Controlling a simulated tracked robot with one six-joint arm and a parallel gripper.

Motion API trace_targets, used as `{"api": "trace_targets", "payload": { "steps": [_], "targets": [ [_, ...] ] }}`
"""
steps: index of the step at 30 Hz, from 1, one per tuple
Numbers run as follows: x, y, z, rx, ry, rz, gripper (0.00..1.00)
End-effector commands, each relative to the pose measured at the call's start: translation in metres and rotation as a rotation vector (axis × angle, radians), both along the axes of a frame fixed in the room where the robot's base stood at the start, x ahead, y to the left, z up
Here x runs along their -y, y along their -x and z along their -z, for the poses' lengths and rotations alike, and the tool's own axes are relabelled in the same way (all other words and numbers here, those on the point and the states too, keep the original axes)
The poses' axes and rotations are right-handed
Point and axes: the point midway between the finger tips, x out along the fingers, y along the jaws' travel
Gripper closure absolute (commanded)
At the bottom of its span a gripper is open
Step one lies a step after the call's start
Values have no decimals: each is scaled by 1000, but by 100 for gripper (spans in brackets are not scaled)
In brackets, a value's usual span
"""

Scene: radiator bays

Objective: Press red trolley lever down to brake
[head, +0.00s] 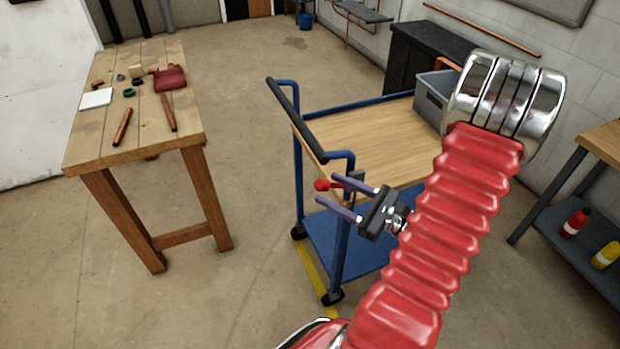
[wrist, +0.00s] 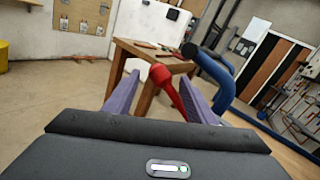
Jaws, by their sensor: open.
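The red trolley lever (head: 322,185) has a round red knob and sticks out at the near post of the blue trolley (head: 342,250). In the wrist view the lever (wrist: 163,77) stands between my two purple fingers, its knob up and its stem slanting down to the right. My gripper (head: 333,188) is open, with one finger on each side of the lever. I cannot tell whether either finger touches it. The right finger lies close to the stem in the wrist view. The lever's pivot is hidden.
The trolley's black-gripped handle (head: 295,120) rises just beyond my fingers. A grey crate (head: 433,100) stands on its wooden top. A wooden workbench (head: 185,120) with tools is at the left. Open floor (head: 240,80) lies between them. A shelf with bottles (head: 575,222) is at the right.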

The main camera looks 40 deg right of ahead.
Motion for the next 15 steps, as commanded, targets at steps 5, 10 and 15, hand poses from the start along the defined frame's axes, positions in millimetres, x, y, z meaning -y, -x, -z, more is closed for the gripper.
{"api": "trace_targets", "payload": {
  "steps": [5, 10, 15],
  "targets": [
    [-7, -20, 0, -1, 0, -4, 49],
    [-13, -38, 0, 0, 0, -5, 49],
    [-18, -56, 0, 0, 0, -4, 49]
  ]
}}
